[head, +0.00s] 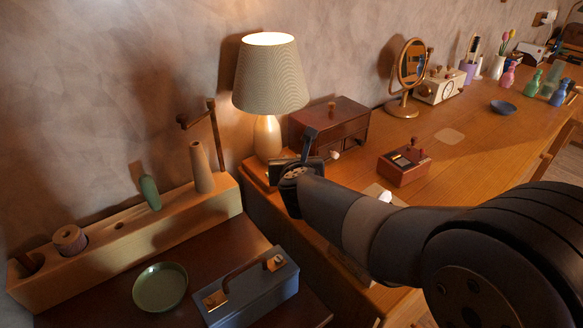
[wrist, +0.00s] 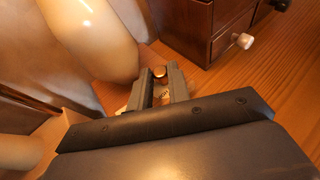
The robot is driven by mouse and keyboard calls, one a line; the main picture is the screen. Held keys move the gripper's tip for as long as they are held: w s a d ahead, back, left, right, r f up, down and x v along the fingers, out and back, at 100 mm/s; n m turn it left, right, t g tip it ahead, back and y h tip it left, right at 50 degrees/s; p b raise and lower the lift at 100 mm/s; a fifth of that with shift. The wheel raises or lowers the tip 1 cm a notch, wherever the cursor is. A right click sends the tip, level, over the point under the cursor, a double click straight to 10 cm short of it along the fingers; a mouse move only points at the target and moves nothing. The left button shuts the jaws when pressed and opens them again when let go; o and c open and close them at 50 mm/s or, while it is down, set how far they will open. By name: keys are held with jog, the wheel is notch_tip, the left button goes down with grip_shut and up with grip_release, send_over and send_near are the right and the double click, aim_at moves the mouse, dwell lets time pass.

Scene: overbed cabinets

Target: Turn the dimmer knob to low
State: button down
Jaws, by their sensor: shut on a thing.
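The dimmer knob (wrist: 158,73) shows in the wrist view as a small round brown knob with a shiny top. It is between the two fingertips of my gripper (wrist: 160,78), which is shut on it. A pale patch with dark marks shows below the knob between the fingers; I cannot read it. In the head view my gripper (head: 292,174) is low at the front of the lamp's foot, and its own body hides the knob. The lamp (head: 267,138) stands just behind, with its shade (head: 270,75) lit. The lamp's pale base (wrist: 90,35) also shows in the wrist view.
A dark red drawer box (head: 330,120) stands close behind my gripper. A small red box (head: 404,165) sits to the right on the desk. A wooden rack (head: 130,240), a green bowl (head: 160,287) and a blue box with a handle (head: 250,295) are at the left.

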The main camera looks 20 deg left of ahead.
dwell(0.4)
jog(key=c, duration=1.6)
grip_release()
jog(key=p+v, duration=0.1)
jog(key=v, duration=0.5)
jog(key=shift+r, duration=0.2)
jog(key=shift+s+d+r, duration=0.15)
jog(key=shift+s+d, duration=0.25)
jog(key=shift+s, duration=0.15)
jog(key=shift+o, duration=0.4)
